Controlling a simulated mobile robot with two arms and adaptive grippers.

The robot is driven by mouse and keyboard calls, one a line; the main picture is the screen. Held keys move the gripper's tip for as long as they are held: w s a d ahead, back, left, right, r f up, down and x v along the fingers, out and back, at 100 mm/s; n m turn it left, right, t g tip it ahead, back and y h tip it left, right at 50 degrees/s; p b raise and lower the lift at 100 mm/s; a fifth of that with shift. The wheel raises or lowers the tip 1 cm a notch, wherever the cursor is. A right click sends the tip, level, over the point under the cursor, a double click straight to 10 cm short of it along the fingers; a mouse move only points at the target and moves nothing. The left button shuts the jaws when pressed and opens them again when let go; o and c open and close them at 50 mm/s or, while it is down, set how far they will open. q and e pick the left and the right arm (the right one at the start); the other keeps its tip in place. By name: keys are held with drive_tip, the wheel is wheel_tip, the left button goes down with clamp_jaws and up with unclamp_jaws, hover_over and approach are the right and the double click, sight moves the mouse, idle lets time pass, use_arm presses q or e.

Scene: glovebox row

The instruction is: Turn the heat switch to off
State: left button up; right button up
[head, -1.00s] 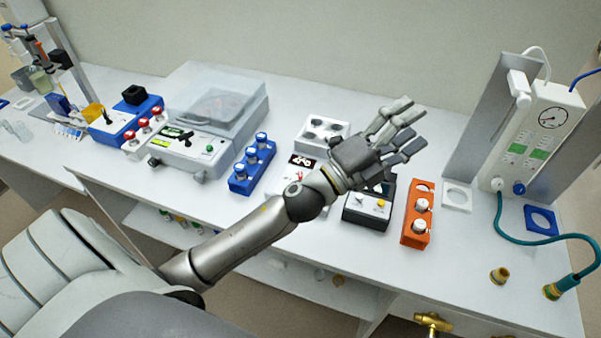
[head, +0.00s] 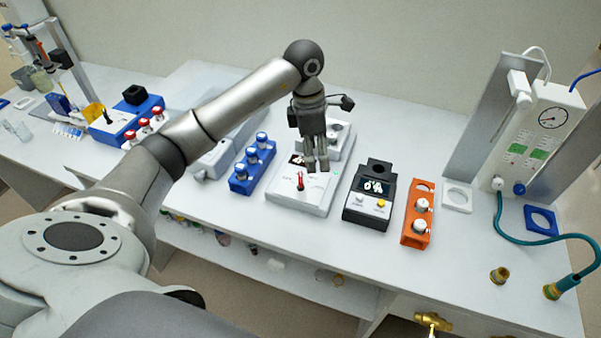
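A white device (head: 315,200) with a dark display (head: 296,160) stands at the middle of the bench. It carries a small red switch (head: 300,183) on its sloped front panel; its labels are too small to read. My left gripper (head: 318,168) points down over this device. Its fingertips are just behind and to the right of the red switch, seemingly apart from it. The fingers look close together, but the view does not show whether they are shut. Part of the display is hidden behind the gripper. My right gripper is not in view.
A blue rack (head: 252,165) with capped vials stands left of the device. A dark instrument (head: 370,200) and an orange rack (head: 417,220) stand to its right. A white gauge panel (head: 535,140) with a teal hose (head: 510,228) is at the right.

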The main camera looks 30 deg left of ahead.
sight(300, 177)
use_arm(q)
drive_tip(key=a+y, duration=0.2)
drive_tip(key=a, duration=0.2)
drive_tip(key=shift+g, duration=0.3)
drive_tip(key=f+p, duration=0.1)
drive_tip(key=f, duration=0.1)
drive_tip(key=f+p, duration=0.1)
drive_tip(key=f, duration=0.2)
drive_tip(key=f+p, duration=0.1)
drive_tip(key=f, duration=0.2)
drive_tip(key=shift+s+f, duration=0.25)
drive_tip(key=shift+s, duration=0.1)
drive_tip(key=shift+f, duration=0.55)
drive_tip(key=c, duration=1)
